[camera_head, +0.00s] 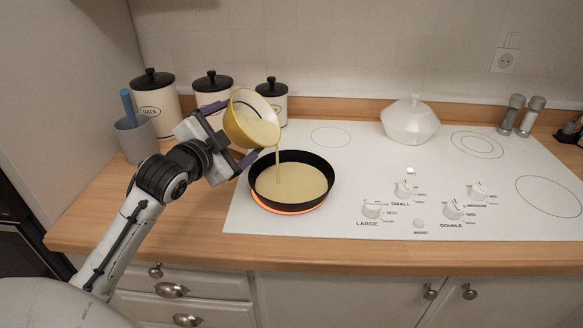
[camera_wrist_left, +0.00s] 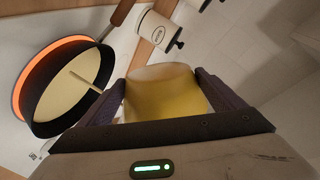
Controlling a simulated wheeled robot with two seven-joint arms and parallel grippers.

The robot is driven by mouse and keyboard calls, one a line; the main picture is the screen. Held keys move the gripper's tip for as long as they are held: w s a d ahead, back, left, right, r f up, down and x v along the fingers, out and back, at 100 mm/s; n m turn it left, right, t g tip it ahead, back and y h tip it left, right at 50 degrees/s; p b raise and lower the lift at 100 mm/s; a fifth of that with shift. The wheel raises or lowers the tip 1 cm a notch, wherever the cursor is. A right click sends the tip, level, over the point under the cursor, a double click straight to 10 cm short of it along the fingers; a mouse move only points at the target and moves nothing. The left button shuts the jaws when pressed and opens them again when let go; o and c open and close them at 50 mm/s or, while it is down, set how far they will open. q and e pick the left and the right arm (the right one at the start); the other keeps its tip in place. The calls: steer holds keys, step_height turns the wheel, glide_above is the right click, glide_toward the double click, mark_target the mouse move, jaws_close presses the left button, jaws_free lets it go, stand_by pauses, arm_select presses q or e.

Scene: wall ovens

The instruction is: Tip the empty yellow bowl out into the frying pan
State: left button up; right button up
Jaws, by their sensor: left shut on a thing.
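My left gripper (camera_head: 243,128) is shut on the yellow bowl (camera_head: 236,127), one finger on either side of it. The bowl is tilted over the frying pan, its mouth towards the pan. It is not empty: pale batter (camera_head: 262,131) shows inside, and a thin stream (camera_head: 277,166) runs from its rim into the pan. The black frying pan (camera_head: 326,171) stands on a glowing orange burner and holds a pool of batter (camera_head: 295,185). The left wrist view shows the bowl (camera_wrist_left: 166,98) between the fingers and the pan (camera_wrist_left: 76,126) at left. My right gripper is not visible.
Three lidded canisters (camera_head: 157,103) and a grey mug (camera_head: 137,139) with a blue-handled item stand behind my left arm. A white lidded pot (camera_head: 409,121) sits at the hob's back. Knobs (camera_head: 405,188) lie right of the pan. Shakers (camera_head: 511,114) stand at far right.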

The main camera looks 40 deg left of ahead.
arm_select(q)
steer(key=shift+w+d+r+m+y, duration=0.15)
steer(key=shift+d+r+m, duration=0.2)
steer(key=shift+r+m, duration=0.35)
steer(key=shift+w+d+r+m+y, duration=0.15)
steer(key=shift+d+r+m, duration=0.15)
steer(key=shift+r+m, duration=0.4)
stand_by(1.4)
steer(key=f+n, duration=0.1)
steer(key=a+f+n, duration=0.1)
steer(key=s+f+n+h, duration=0.1)
steer(key=shift+a+f, duration=0.3)
steer(key=shift+f, duration=0.1)
steer(key=shift+a+f+n, duration=0.1)
steer(key=shift+a+n, duration=0.1)
steer(key=shift+n, duration=0.5)
steer(key=shift+a+f+n+t, duration=0.15)
steer(key=shift+f+n+t, duration=0.15)
steer(key=shift+f+n, duration=0.1)
steer(key=s+a+f+n+t+b, duration=0.1)
steer(key=a+f+n+b, duration=0.1)
steer(key=a+f+n, duration=0.25)
step_height(320, 180, up, 7)
steer(key=n+h+p, duration=0.1)
steer(key=n+p, duration=0.1)
steer(key=shift+s+a+f, duration=0.2)
steer(key=shift+s+a, duration=0.1)
steer(key=shift+s, duration=0.05)
